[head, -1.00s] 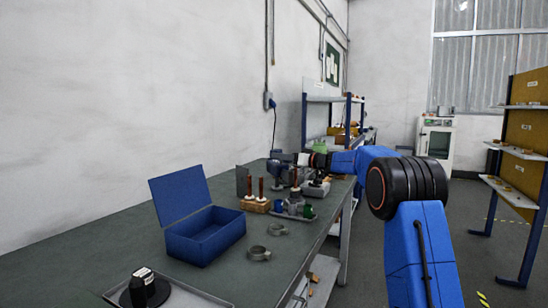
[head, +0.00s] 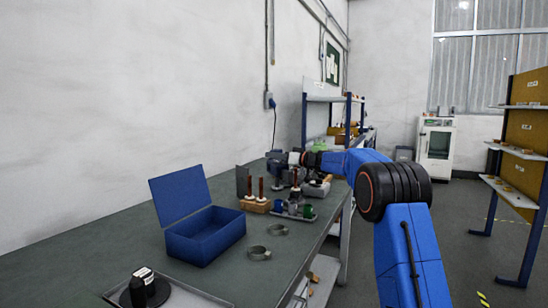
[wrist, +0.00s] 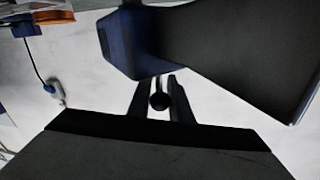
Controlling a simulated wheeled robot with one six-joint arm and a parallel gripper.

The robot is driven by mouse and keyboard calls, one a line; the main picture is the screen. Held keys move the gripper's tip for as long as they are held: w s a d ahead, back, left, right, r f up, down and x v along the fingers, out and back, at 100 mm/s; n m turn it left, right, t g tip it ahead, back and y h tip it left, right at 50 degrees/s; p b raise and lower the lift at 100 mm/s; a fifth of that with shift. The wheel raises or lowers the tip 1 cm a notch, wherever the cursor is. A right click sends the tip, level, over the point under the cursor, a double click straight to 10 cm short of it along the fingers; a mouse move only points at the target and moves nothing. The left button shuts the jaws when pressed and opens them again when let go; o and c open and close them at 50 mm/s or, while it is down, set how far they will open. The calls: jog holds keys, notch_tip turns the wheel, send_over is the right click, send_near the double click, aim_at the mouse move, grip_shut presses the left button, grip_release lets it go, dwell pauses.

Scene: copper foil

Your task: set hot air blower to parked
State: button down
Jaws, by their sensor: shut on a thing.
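The hot air blower (head: 276,168), a small dark blue unit, stands at the far part of the green bench (head: 110,250). My gripper (head: 287,158) is at its upper right in the head view, small and partly merged with it. In the wrist view a blue and black body (wrist: 125,45), apparently the blower, fills the top. My gripper's two dark fingers (wrist: 160,100) are shut on a round black knob (wrist: 159,102) with a thin stem. How the stem joins the blower is hard to see.
An open blue box (head: 205,240), two ring clamps (head: 258,253), a wooden block with dark-handled tools (head: 256,205) and a tray with green and blue parts (head: 296,210) sit nearer on the bench.

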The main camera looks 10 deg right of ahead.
jog(key=shift+a+r+m+t+h, duration=0.1)
jog(key=shift+m+t+h, duration=0.2)
jog(key=shift+h, duration=0.1)
jog(key=shift+w+m+t+h, duration=0.15)
jog(key=shift+m+t+h, duration=0.35)
jog(key=shift+h, duration=0.1)
jog(key=c, duration=1.6)
grip_release()
jog(key=v, duration=1.7)
